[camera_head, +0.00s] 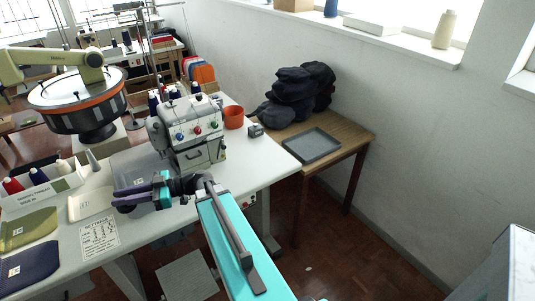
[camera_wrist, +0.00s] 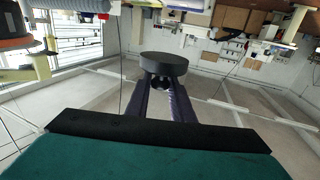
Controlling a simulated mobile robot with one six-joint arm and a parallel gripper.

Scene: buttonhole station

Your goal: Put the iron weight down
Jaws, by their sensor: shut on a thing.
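The iron weight is a dark, round, flat-faced disc (camera_wrist: 164,64) in the wrist view. It sits between the tips of my gripper's purple fingers (camera_wrist: 165,84), which are shut on it. In the head view my gripper (camera_head: 124,198) reaches left over the white sewing table (camera_head: 245,168), in front of the overlock machine (camera_head: 188,130). The weight is hard to make out there among the dark fingers. I cannot tell the exact height above the tabletop.
A grey tray (camera_head: 312,146) lies on a wooden side table (camera_head: 355,138) beside dark folded cloth (camera_head: 292,92). An orange cup (camera_head: 233,117) and a small grey object (camera_head: 256,130) stand right of the machine. A printed sheet (camera_head: 99,236) and fabric pieces (camera_head: 28,228) lie left.

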